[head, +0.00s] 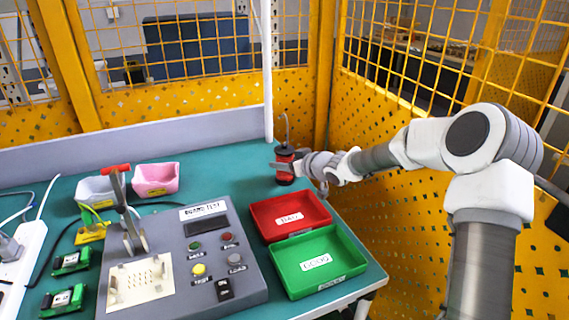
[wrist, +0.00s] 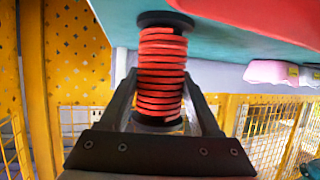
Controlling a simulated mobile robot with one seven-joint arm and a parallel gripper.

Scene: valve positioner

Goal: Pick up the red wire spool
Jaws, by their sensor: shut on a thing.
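The red wire spool (head: 285,165) is upright at the back right of the green table, with black flanges at its ends. In the wrist view the spool (wrist: 161,75) fills the space between the two dark fingers of my gripper (wrist: 163,100). My gripper (head: 290,165) reaches in from the right in the head view and is shut on the spool. The spool's lower end appears at or very near the table top; I cannot tell whether it touches.
A red tray (head: 262,221) and a green tray (head: 345,262) stand in front of the spool. A grey test panel (head: 180,240), a pink bin (head: 155,180) and a white bin (head: 93,190) are to the left. A white post (head: 267,90) and yellow mesh fence (head: 395,120) stand close behind and right.

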